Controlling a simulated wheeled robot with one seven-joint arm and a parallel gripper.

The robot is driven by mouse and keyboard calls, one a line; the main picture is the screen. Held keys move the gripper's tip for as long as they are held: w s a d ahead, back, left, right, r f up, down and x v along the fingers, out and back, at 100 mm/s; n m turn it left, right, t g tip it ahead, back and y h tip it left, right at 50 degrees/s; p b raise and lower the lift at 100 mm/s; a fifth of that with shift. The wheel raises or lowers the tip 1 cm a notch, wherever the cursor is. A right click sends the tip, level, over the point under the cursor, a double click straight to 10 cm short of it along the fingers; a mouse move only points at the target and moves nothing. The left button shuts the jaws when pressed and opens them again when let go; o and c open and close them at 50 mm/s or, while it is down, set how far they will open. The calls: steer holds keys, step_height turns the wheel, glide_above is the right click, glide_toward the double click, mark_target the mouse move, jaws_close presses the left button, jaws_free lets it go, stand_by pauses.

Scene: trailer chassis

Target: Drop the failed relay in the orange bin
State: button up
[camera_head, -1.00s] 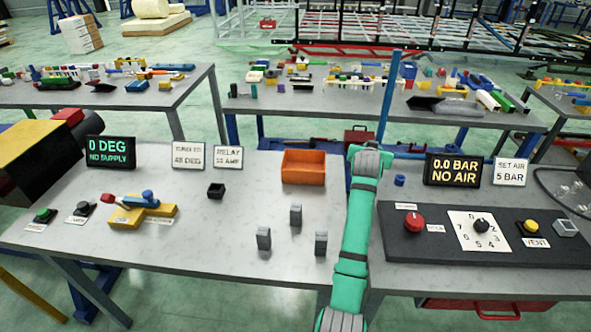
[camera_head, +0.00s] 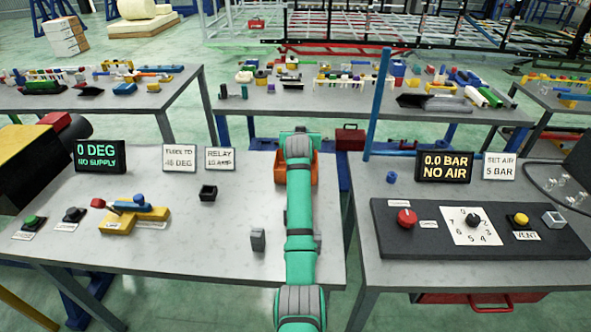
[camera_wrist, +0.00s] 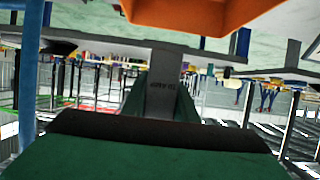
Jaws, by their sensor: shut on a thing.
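My gripper (camera_wrist: 162,88) is shut on a grey block-shaped relay (camera_wrist: 163,104) with small dark lettering ending in "AMP". The orange bin (camera_head: 279,170) is at the back of the left table, partly covered by my arm in the head view. The bin also shows at the top of the wrist view (camera_wrist: 190,14), a little apart from the relay in the picture. My arm reaches to the bin, and its end hides my fingers in the head view. I cannot tell whether the relay is over the bin's opening.
A grey relay (camera_head: 258,240) stands on the left table. Another is mostly hidden behind my arm. A small black open socket (camera_head: 208,193) stands left of the bin. A blue post (camera_head: 377,105) rises between the tables. The table between socket and arm is clear.

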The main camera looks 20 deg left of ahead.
steer(key=shift+f, duration=1.5)
steer(key=o, duration=1.1)
steer(key=shift+o, duration=0.2)
steer(key=v, duration=1)
steer(key=shift+s+r, duration=0.15)
steer(key=shift+s, duration=0.2)
